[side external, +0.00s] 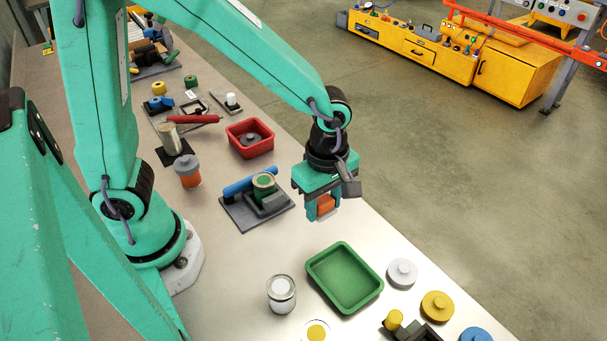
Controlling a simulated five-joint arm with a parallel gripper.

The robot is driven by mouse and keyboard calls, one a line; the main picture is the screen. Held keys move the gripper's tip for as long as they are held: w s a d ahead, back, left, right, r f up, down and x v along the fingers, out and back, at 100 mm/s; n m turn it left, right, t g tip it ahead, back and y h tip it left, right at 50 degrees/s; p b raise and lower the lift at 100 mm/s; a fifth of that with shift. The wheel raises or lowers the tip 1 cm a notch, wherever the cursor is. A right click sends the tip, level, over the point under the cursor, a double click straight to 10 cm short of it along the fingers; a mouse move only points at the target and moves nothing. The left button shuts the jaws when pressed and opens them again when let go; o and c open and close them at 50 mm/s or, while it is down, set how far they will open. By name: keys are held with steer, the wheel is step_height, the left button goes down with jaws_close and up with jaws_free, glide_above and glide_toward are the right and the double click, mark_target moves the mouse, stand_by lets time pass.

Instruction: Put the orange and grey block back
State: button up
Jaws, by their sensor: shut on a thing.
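My gripper (322,210) points down and is shut on the orange and grey block (326,204). The block's orange face shows between the fingers, with a grey part at its lower end; the fingers hide the rest. My gripper is to the right of a dark grey plate (238,214) and up from the green tray (315,265). The block appears to be above the table near its right edge, but its exact height is hard to tell.
A red tray (235,130) holds a grey part. An orange and grey jar (188,173) stands left. A white-lidded can (281,294) and round discs (402,272) flank the empty green tray.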

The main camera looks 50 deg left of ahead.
steer(key=w+a+f, duration=0.2)
steer(key=w+a, duration=0.1)
steer(key=w+a+f, duration=0.3)
steer(key=shift+a, duration=0.1)
steer(key=shift+f, duration=2.05)
steer(key=shift+f, duration=0.15)
steer(key=o, duration=0.9)
steer(key=shift+o, duration=0.2)
step_height(320, 180, up, 12)
steer(key=shift+r, duration=0.2)
